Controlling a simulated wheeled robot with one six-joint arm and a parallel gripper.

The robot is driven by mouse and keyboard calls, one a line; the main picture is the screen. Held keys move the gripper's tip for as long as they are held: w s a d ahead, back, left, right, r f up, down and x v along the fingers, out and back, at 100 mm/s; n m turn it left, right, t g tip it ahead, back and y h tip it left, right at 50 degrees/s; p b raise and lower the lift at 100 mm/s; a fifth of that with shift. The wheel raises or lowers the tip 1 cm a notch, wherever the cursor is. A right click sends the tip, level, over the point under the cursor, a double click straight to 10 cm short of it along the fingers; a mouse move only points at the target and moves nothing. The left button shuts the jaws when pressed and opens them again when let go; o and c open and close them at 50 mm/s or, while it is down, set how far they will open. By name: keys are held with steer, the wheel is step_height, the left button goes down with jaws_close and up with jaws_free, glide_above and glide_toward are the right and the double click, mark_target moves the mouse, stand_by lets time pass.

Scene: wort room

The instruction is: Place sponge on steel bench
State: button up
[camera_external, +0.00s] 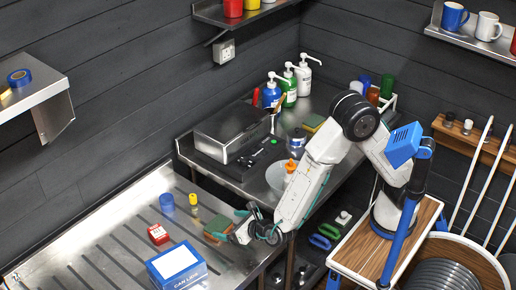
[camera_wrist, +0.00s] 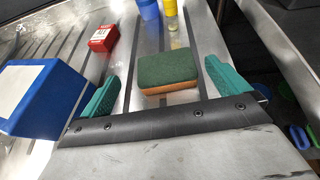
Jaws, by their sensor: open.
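A sponge (camera_wrist: 167,73) with a green top and an orange underside lies flat on the steel bench (camera_wrist: 140,113) in the wrist view. It also shows in the external view (camera_external: 216,227) just left of my gripper (camera_external: 246,229). In the wrist view my gripper (camera_wrist: 165,90) is open, with one teal finger on each side of the sponge and gaps between. Nothing is held. The bench (camera_external: 131,208) has dark grooves.
On the bench are a blue box (camera_external: 176,266), a red box (camera_external: 158,234), a blue cup (camera_external: 167,201) and a yellow-capped bottle (camera_external: 193,200). The far counter holds a steel box (camera_external: 232,135), pump bottles (camera_external: 289,86) and a bowl (camera_external: 277,178). The bench's left part is clear.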

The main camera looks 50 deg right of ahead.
step_height(320, 180, up, 10)
steer(key=m, duration=0.1)
steer(key=m+g+h, duration=0.1)
steer(key=m+g, duration=1.2)
steer(key=m, duration=2.2)
glide_above(219, 225)
step_height(219, 225, down, 7)
steer(key=shift+a+f, duration=0.15)
steer(key=shift+f, duration=2.85)
steer(key=c, duration=0.9)
steer(key=shift+o, duration=0.2)
